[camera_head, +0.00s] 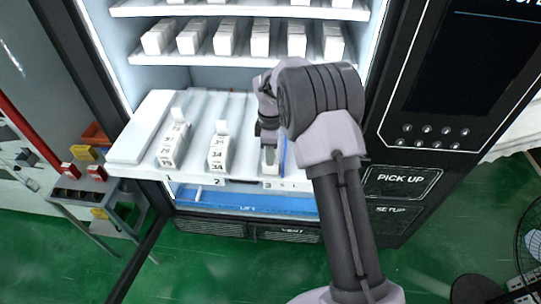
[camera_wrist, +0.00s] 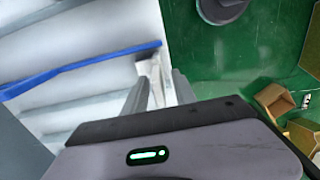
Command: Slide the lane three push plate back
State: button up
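The lane three push plate (camera_head: 269,163) is white and shows only partly at the front of lane three, under my gripper (camera_head: 268,138). In the wrist view, my gripper's two grey fingers (camera_wrist: 158,88) stand apart. A pale piece (camera_wrist: 152,68), which looks like the plate, shows at and between their tips. I cannot tell whether the fingers press on it. The white pulled-out shelf (camera_head: 135,137) carries the lanes. White box rows stand in lane one (camera_head: 173,148) and lane two (camera_head: 219,154), with upright white tabs behind them.
A blue strip (camera_head: 284,155) runs just right of my gripper and shows in the wrist view (camera_wrist: 85,63). Shelves with white boxes (camera_head: 225,38) are above. A blue lift tray (camera_head: 245,203) lies below the shelf. The open door frame (camera_head: 140,260) is at the left.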

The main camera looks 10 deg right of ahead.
jog(key=shift+w+f, duration=0.2)
jog(key=shift+f, duration=0.5)
grip_shut()
jog(key=shift+r, duration=0.1)
dwell(0.8)
